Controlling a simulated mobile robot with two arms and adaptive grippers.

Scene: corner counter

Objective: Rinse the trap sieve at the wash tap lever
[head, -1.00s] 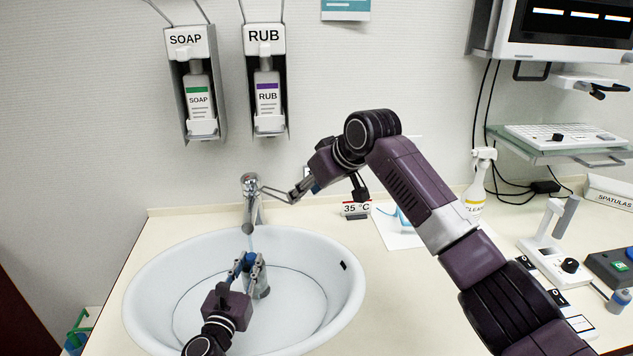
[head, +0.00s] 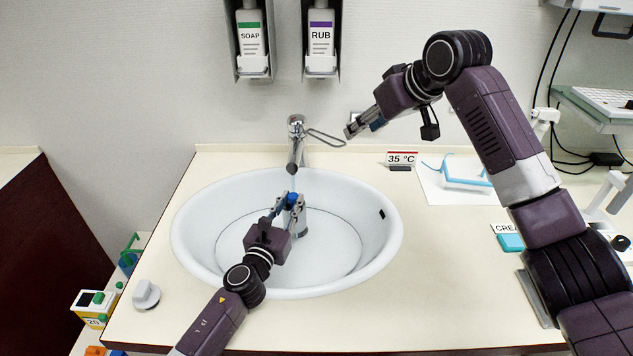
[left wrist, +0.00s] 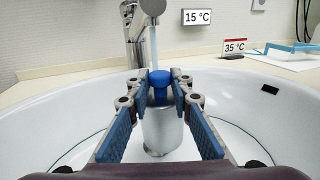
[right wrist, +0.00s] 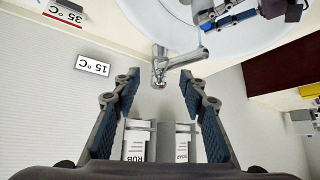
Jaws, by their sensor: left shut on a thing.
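The trap sieve, a grey metal cylinder (left wrist: 162,132) with a blue knob (left wrist: 160,82), is held upright over the basin (head: 185,255). My left gripper (head: 291,200) is shut on its blue knob, and the cylinder hangs below the fingers. The tap (head: 295,155) stands behind the basin. A thin water stream (left wrist: 153,45) falls from its spout onto the knob area. The looped wash tap lever (head: 327,137) points right from the tap top. My right gripper (head: 350,131) is beside the lever's end. Its fingers are apart and empty in the right wrist view (right wrist: 158,82).
Soap (head: 251,40) and rub (head: 321,40) dispensers hang above the tap. A 35 °C sign (head: 402,158) and blue-framed glasses on a white sheet (head: 455,190) are to the right. A 15 °C sign (left wrist: 199,18) is on the wall. The counter right of the basin is mostly clear.

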